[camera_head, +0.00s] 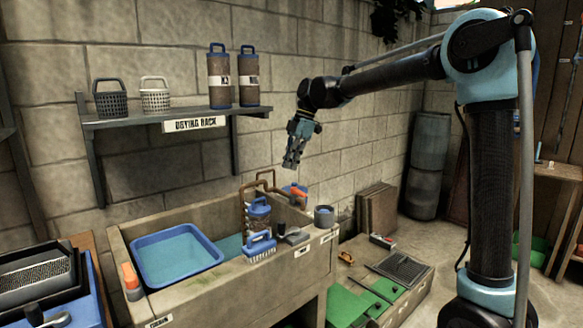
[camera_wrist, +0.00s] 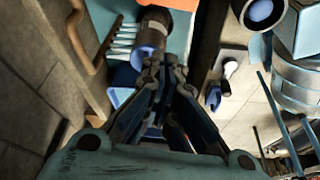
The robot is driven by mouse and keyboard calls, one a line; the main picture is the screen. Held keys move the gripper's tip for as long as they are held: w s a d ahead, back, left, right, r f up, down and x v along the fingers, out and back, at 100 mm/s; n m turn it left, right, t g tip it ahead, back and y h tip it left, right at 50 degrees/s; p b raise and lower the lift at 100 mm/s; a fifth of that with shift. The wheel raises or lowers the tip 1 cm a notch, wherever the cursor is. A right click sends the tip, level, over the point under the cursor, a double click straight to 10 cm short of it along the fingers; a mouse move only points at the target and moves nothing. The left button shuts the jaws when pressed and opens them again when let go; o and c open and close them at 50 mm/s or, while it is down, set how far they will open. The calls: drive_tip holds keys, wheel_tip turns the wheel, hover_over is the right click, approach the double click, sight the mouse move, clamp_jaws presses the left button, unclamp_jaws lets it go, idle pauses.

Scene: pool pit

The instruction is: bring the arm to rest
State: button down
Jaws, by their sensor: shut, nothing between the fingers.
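My gripper (camera_head: 292,160) hangs in the air in front of the block wall, to the right of the drying rack shelf (camera_head: 165,116) and above the right part of the stone sink (camera_head: 225,284). Its fingers are shut, point down and hold nothing. In the wrist view my gripper (camera_wrist: 163,65) shows with its fingertips together. My arm reaches in from the right, stretched out at about shelf height. The fingers hide part of what lies below them in the wrist view.
The shelf carries two baskets (camera_head: 155,97) and two tall canisters (camera_head: 219,77). The sink holds a blue tray (camera_head: 177,256). A blue brush (camera_head: 260,246), a grey cup (camera_head: 324,216) and a bent pipe (camera_head: 266,180) are at its right end. Air around my gripper is clear.

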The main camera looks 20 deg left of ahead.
drive_tip(key=s+d+f+m+t, duration=0.15)
drive_tip(key=d+m, duration=0.55)
drive_tip(key=d, duration=0.9)
drive_tip(key=s+d+f+m+t, duration=0.1)
drive_tip(key=d+f+m, duration=0.35)
drive_tip(key=d, duration=1.15)
drive_tip(key=s+d+f+m+t+h, duration=0.1)
drive_tip(key=s+d+f+m, duration=0.7)
drive_tip(key=d, duration=0.2)
drive_tip(key=s+d+f+m+t+h, duration=0.1)
drive_tip(key=s+d+f+m, duration=0.7)
drive_tip(key=d, duration=0.3)
drive_tip(key=shift+f+h, duration=0.2)
drive_tip(key=shift+h, duration=0.1)
